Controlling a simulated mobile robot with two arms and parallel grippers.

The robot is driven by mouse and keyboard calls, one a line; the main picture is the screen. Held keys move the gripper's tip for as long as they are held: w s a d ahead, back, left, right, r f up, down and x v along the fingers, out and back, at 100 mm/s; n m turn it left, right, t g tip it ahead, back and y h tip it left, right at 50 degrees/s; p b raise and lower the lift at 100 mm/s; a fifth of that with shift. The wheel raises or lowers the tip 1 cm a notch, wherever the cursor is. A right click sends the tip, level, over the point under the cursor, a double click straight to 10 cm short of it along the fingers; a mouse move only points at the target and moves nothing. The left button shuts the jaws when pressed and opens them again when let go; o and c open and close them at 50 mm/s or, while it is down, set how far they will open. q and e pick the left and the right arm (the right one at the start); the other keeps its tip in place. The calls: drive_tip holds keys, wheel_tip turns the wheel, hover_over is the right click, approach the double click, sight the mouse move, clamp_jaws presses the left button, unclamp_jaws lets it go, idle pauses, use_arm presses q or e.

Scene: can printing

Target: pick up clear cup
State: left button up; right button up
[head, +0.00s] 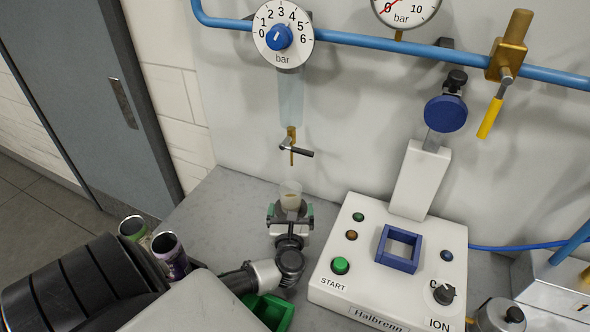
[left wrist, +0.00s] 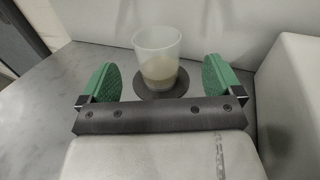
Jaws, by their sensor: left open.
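The clear cup (head: 290,195) is a translucent tumbler with a pale tan layer in its lower part. It stands upright on a dark round coaster on the grey counter, below the small brass tap. In the left wrist view the cup (left wrist: 157,58) stands on the dark coaster (left wrist: 161,84), just beyond the jaws. My left gripper (head: 290,216) is open, its green pads on either side of the near side of the cup. In the left wrist view, the pads of the left gripper (left wrist: 161,82) are wide apart with no visible contact on the cup. My right gripper is not in view.
A white machine (head: 385,260) with a START button and blue square frame stands right of my left gripper. The brass tap (head: 292,145) hangs above the cup. Two cans (head: 170,250) and a green bin (head: 270,310) are at the lower left and bottom.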

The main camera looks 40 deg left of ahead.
sight(290, 200)
use_arm(q)
drive_tip(key=shift+w+a+r, duration=0.15)
drive_tip(key=shift+w+a, duration=0.25)
drive_tip(key=shift+w, duration=0.1)
drive_tip(key=shift+w+a+p, duration=0.35)
drive_tip(key=shift+a+p, duration=0.2)
drive_tip(key=x, duration=0.2)
drive_tip(key=p+x, duration=0.1)
drive_tip(key=shift+w+a+f, duration=0.1)
drive_tip(key=shift+a+f, duration=0.05)
drive_tip(key=shift+f, duration=0.1)
drive_tip(key=shift+w+a+f, duration=0.2)
drive_tip(key=shift+w+a, duration=0.1)
drive_tip(key=shift+w, duration=0.15)
drive_tip(key=shift+s, duration=0.15)
drive_tip(key=shift+c, duration=0.5)
drive_tip(key=c, duration=1)
drive_tip(key=shift+o, duration=0.2)
drive_tip(key=shift+r, duration=0.1)
